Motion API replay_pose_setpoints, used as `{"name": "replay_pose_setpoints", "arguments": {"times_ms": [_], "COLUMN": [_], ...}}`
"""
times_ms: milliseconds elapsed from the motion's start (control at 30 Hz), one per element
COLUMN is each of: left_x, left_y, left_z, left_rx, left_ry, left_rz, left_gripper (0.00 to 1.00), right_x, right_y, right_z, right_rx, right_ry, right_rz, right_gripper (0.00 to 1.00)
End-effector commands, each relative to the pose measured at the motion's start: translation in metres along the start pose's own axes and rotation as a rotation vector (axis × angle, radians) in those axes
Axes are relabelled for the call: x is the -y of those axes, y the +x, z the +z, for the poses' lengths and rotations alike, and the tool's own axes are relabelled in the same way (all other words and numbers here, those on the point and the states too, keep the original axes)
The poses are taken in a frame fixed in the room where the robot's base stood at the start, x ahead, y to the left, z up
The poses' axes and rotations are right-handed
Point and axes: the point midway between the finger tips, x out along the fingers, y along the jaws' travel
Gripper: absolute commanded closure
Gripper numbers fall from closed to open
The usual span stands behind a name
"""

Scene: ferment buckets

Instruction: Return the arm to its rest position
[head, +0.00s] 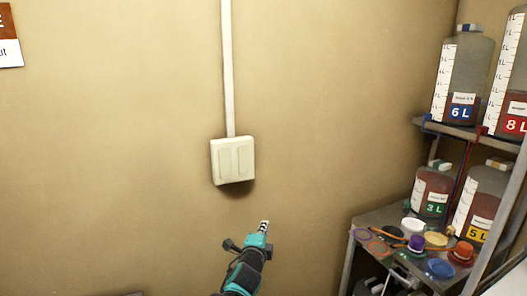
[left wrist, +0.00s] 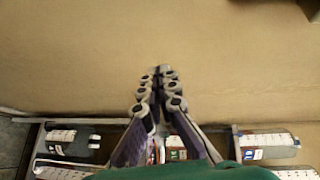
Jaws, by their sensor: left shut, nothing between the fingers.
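My left gripper (head: 264,227) rises from the bottom middle of the head view on its teal and black arm, in front of the tan wall. In the left wrist view its two fingers (left wrist: 159,75) come together at the tips. It is shut with nothing between the fingers. Its tips point at the bare wall, below and right of a white double switch (head: 233,160) in the head view. My right gripper is in neither view.
A metal rack (head: 470,131) stands at the right with labelled bottles, such as the 6 L bottle (head: 461,80) and the 3 L bottle (head: 432,192). Its lower shelf holds colored lids and rings, including a blue lid (head: 440,268).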

Motion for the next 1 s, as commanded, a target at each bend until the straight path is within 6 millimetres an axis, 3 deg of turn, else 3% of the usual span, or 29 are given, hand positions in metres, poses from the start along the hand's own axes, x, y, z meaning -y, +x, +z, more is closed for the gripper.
{"name": "replay_pose_setpoints", "arguments": {"times_ms": [100,300,433,600,700,833,1000], "left_x": [0.003,-0.021,-0.052,-0.102,-0.127,-0.147,-0.155], "left_y": [-0.053,-0.152,-0.223,-0.308,-0.344,-0.372,-0.382], "left_z": [0.047,0.101,0.12,0.125,0.122,0.116,0.114], "left_rx": [0.111,0.307,0.444,0.618,0.7,0.768,0.795], "left_ry": [-0.236,-0.647,-0.913,-1.231,-1.371,-1.481,-1.523], "left_rz": [0.097,0.24,0.32,0.405,0.442,0.47,0.48], "left_gripper": [1.0,1.0,1.0,1.0,1.0,1.0,1.0], "right_x": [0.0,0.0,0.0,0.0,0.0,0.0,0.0], "right_y": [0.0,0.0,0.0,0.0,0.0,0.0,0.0], "right_z": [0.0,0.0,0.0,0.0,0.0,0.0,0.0], "right_rx": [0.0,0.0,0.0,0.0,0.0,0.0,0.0], "right_ry": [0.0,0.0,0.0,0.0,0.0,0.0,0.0], "right_rz": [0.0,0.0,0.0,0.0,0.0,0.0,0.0], "right_gripper": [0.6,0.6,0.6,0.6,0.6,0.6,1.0]}}
